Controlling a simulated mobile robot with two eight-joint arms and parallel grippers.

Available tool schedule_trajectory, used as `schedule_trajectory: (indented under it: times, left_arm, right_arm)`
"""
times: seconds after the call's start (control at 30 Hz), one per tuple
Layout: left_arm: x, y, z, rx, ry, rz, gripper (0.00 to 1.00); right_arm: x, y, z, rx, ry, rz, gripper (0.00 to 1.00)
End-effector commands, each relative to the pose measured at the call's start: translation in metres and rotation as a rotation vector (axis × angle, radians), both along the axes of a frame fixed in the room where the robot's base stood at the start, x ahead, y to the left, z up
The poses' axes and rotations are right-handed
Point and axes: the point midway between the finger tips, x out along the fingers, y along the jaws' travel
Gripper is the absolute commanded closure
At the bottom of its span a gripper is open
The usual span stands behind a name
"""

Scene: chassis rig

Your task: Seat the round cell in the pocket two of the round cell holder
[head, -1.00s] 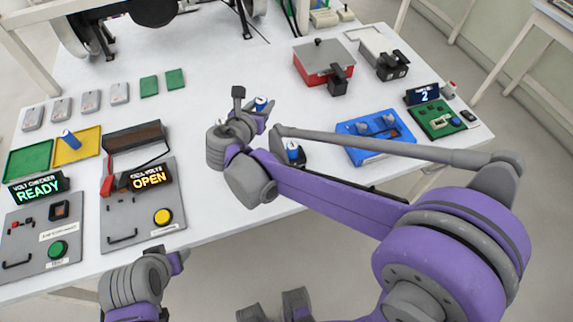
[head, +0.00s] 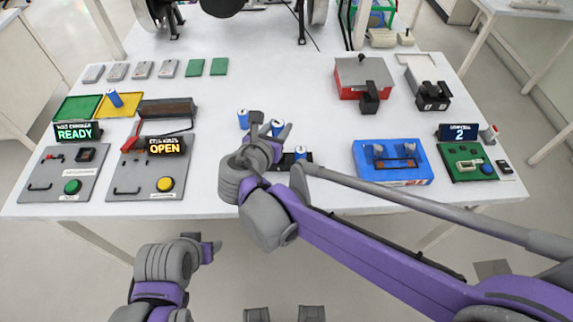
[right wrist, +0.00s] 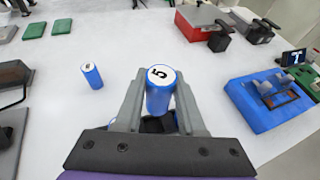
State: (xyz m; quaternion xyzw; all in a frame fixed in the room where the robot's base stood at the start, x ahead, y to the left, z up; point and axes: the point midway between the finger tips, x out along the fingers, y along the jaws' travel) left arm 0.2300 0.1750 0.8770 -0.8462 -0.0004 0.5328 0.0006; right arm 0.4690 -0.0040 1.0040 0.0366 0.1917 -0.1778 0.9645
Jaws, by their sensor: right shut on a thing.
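My right gripper (head: 270,126) is shut on a blue round cell (head: 278,128) near the middle of the table. In the right wrist view this cell (right wrist: 159,92) is between the fingers, its white top marked 5. The dark round cell holder (head: 286,163) is just in front of my gripper, partly hidden by my arm. Another blue cell (head: 299,153) stands upright at its right part. A loose blue cell (head: 243,119) stands on the table left of my gripper, also in the right wrist view (right wrist: 92,76). My left gripper (head: 208,250) is in front of the table; its jaw opening is unclear.
A blue fixture (head: 392,174) and a green board (head: 468,160) lie to the right. A red box (head: 362,76) is behind them. A yellow tray (head: 118,108) with a tilted blue cell and two grey tester panels (head: 66,176) are on the left. The table centre behind is clear.

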Motion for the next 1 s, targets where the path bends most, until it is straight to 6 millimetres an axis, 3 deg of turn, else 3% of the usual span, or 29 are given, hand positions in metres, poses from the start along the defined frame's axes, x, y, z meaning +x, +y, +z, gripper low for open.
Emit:
schedule_trajectory:
  times: [0.3,0.63,1.0]
  left_arm:
    - [-0.001,0.0,-0.008,0.0,0.003,0.0,0.42]
    - [-0.002,0.0,-0.014,0.0,0.005,0.0,0.42]
    - [-0.002,0.0,-0.015,0.0,0.005,0.0,0.42]
  right_arm:
    - [0.0,0.002,-0.052,0.0,0.0,0.002,1.0]
    - [0.0,0.002,-0.091,0.0,0.0,0.003,1.0]
    - [0.0,0.001,-0.099,0.0,0.0,0.003,1.0]
